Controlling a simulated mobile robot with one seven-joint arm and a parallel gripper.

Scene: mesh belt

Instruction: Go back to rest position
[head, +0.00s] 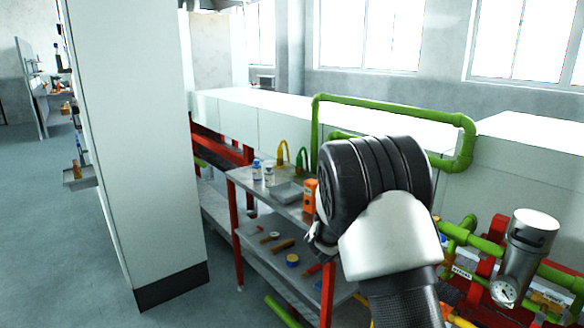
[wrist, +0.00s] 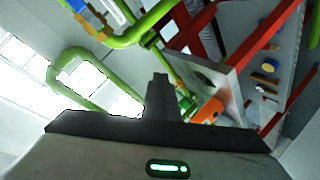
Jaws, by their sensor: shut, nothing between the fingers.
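My gripper (wrist: 158,98) shows in the wrist view as closed dark fingers at the lower middle, with nothing between them. In the head view my black and white arm rises at the right of centre, in front of the shelf cart. The gripper (head: 318,240) is partly hidden behind the arm there, beside the cart's right part. The gripper is apart from the objects on the cart as far as I can tell.
A grey shelf cart (head: 240,178) with red legs holds bottles (head: 269,174), an orange device (head: 309,195) and tools. Green pipes (head: 390,103) and a metal cylinder (head: 530,240) stand at the right. A white cabinet (head: 135,130) stands left. Floor (head: 60,230) is open at far left.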

